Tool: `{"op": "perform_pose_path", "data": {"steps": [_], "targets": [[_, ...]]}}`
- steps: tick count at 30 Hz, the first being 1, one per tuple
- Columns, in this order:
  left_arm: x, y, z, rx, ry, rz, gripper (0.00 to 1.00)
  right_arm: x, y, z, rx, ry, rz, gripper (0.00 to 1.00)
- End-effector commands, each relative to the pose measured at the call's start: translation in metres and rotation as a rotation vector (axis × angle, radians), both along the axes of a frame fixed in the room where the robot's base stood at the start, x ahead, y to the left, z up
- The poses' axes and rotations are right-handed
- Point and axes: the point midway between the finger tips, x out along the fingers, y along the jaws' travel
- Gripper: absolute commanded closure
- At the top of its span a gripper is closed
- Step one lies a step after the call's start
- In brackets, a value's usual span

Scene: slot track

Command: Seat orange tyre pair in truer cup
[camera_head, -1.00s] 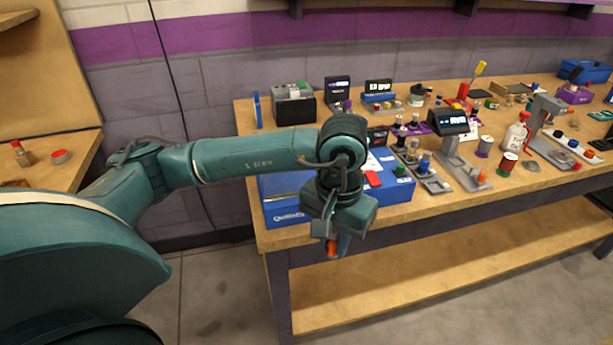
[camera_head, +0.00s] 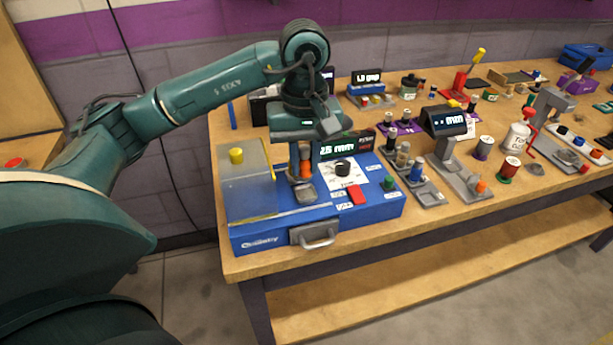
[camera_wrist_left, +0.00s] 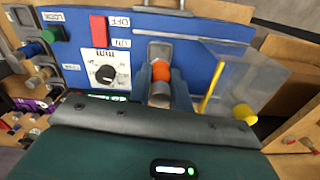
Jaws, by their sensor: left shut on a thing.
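The orange tyre pair (camera_head: 306,169) is between the fingers of my left gripper (camera_head: 301,172), which is shut on it. It also shows as a round orange shape in the left wrist view (camera_wrist_left: 160,71), between the two fingertips. The truer is a blue box (camera_head: 375,209) at the bench's near left corner. A grey metal piece (camera_head: 306,194), which looks like the cup, is just below the orange tyre pair; it also shows beyond it in the wrist view (camera_wrist_left: 160,48). I cannot tell whether they touch. My right gripper is not in view.
On the truer are a clear cover (camera_head: 250,190) with a yellow knob (camera_head: 236,155), a red switch (camera_head: 356,194), a black dial (camera_head: 342,168) and a display (camera_head: 345,146). A grey handle (camera_head: 315,236) is on its front. Grey stands (camera_head: 428,190) and small parts crowd the bench to the right.

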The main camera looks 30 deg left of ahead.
Motion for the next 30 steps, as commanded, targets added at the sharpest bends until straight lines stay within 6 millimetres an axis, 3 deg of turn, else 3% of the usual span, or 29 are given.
{"op": "perform_pose_path", "data": {"steps": [10, 22, 23, 30], "targets": [[-0.001, 0.000, -0.038, 0.001, 0.002, 0.000, 1.00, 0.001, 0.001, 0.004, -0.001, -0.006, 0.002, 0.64], [0.000, 0.000, -0.047, 0.000, -0.001, -0.001, 1.00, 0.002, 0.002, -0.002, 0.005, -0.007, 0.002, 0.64], [0.000, 0.000, -0.045, 0.001, -0.001, -0.001, 0.78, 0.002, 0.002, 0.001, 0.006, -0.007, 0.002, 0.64], [0.000, 0.000, -0.044, 0.001, -0.001, -0.001, 0.58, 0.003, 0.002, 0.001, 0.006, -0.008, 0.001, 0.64]]}}
